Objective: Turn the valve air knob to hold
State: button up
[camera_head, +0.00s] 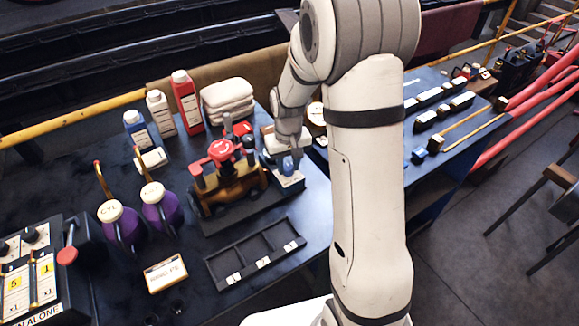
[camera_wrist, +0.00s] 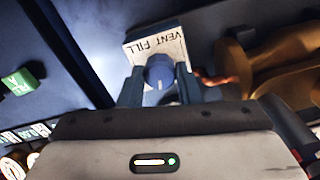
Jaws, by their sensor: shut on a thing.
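The valve air knob (camera_wrist: 160,72) is a round blue knob with a pale pointer line, in front of a cream plate (camera_wrist: 152,46) lettered "VENT FILL". In the wrist view the plate appears upside down, and any third word is hidden. My gripper (camera_wrist: 160,88) has its two fingers on either side of the knob and is shut on it. In the head view the knob (camera_head: 288,165) shows small and blue under my gripper (camera_head: 286,150), at the right end of the brass valve body (camera_head: 232,188) with red knobs. The pointer line runs roughly along the fingers.
A black three-compartment tray (camera_head: 255,254) lies in front of the valve. Two purple oil cans (camera_head: 122,224) stand left of it, with several bottles (camera_head: 188,100) and folded cloths (camera_head: 228,98) behind. A small lettered card (camera_head: 165,273) lies near the front.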

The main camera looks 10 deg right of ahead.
aim_at(289, 166)
jog(key=shift+n+b, duration=0.45)
jog(key=shift+n, duration=1.15)
jog(key=o, duration=1)
jog(key=shift+c, duration=0.2)
jog(key=shift+r, duration=0.1)
notch_tip(289, 166, up, 8)
jog(key=shift+f+b, duration=0.2)
jog(key=shift+b, duration=0.25)
